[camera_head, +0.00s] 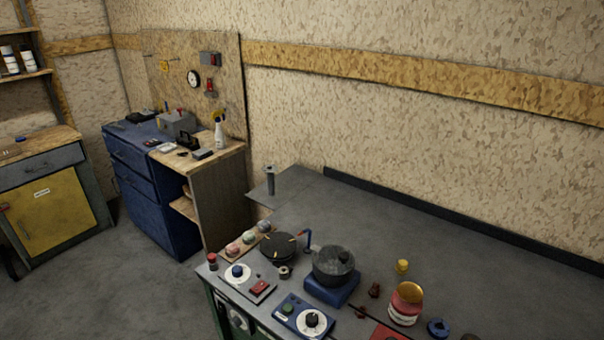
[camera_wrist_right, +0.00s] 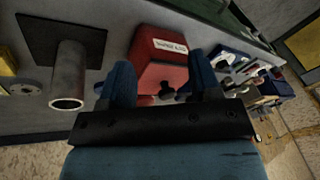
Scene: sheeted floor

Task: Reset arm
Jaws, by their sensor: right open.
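My right gripper (camera_wrist_right: 160,78) shows in the right wrist view, with its two blue fingers spread apart and nothing held between them. Beyond the fingers is a red box (camera_wrist_right: 160,60) with a white label; it is apart from the fingers as far as I can tell. Neither of my arms shows in the head view, and my left gripper is in no view.
The grey workbench (camera_head: 400,225) holds a dark pot (camera_head: 333,265), control boxes (camera_head: 303,315) and a red jar (camera_head: 406,303) along its front. Its back is mostly clear. A grey tube (camera_wrist_right: 69,75) stands near the gripper. A blue cabinet (camera_head: 150,190) is at the left.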

